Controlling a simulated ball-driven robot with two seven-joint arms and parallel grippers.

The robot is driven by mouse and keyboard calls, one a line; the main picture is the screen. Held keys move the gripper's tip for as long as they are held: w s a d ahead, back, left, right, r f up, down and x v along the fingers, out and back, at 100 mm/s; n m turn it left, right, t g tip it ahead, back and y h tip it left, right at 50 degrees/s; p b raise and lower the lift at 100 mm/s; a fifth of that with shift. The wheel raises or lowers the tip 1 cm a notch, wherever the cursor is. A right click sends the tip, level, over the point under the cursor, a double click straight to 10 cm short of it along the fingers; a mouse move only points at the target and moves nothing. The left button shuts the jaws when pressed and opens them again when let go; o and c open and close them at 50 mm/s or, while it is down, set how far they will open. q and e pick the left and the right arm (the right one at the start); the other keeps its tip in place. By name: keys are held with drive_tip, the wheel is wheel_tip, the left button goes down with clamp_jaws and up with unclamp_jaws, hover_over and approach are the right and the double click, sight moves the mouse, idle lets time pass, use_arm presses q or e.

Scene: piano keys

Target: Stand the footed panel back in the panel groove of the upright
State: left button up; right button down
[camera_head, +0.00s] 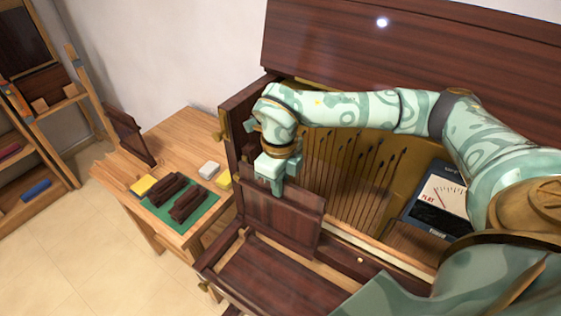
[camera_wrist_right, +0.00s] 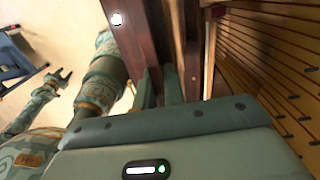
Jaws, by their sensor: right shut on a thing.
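The footed panel (camera_head: 284,218) is a dark red-brown wooden board, held roughly upright at the left part of the open upright (camera_head: 225,128). My right gripper (camera_head: 274,186) reaches down and is shut on its top edge. The panel's lower edge is close to the front ledge; I cannot tell whether it sits in the panel groove or what its feet touch. In the right wrist view, my right gripper's fingers (camera_wrist_right: 172,86) are around dark wood, with the strings beside them. My left gripper (camera_wrist_right: 60,80) shows small in that view, empty with its fingers apart.
A dark closed lid (camera_head: 270,280) lies in front of the panel. A meter device (camera_head: 437,200) stands inside at the right. The side table (camera_head: 185,130) bears a green mat (camera_head: 163,212) with dark blocks, and another dark board (camera_head: 130,135). Shelves stand at far left.

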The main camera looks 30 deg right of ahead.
drive_tip(key=f+p, duration=0.1)
drive_tip(key=f, duration=0.2)
drive_tip(key=w+f+p, duration=0.1)
drive_tip(key=f, duration=0.1)
drive_tip(key=shift+w+a+p, duration=0.1)
drive_tip(key=shift+a+p, duration=0.2)
drive_tip(key=shift+a, duration=0.1)
drive_tip(key=shift+w+f, duration=0.3)
drive_tip(key=shift+w, duration=0.2)
drive_tip(key=shift+w+d, duration=0.15)
drive_tip(key=shift+w, duration=0.05)
drive_tip(key=shift+w+d+b, duration=1.8)
drive_tip(key=shift+d+b, duration=0.55)
drive_tip(key=shift+d, duration=2.1)
use_arm(q)
drive_tip(key=shift+s+d+f+b, duration=0.1)
drive_tip(key=shift+f+b, duration=1.6)
drive_tip(key=shift+f, duration=0.55)
use_arm(e)
drive_tip(key=shift+w+a+f, duration=0.15)
drive_tip(key=shift+w+f, duration=0.15)
drive_tip(key=shift+f, duration=0.55)
drive_tip(key=shift+w+a+f, duration=0.15)
drive_tip(key=shift+w+f, duration=0.15)
drive_tip(key=shift+f, duration=0.5)
drive_tip(key=shift+w+a+f, duration=0.15)
drive_tip(key=shift+w+f, duration=0.15)
drive_tip(key=shift+f, duration=0.55)
use_arm(q)
drive_tip(key=shift+r+p, duration=0.55)
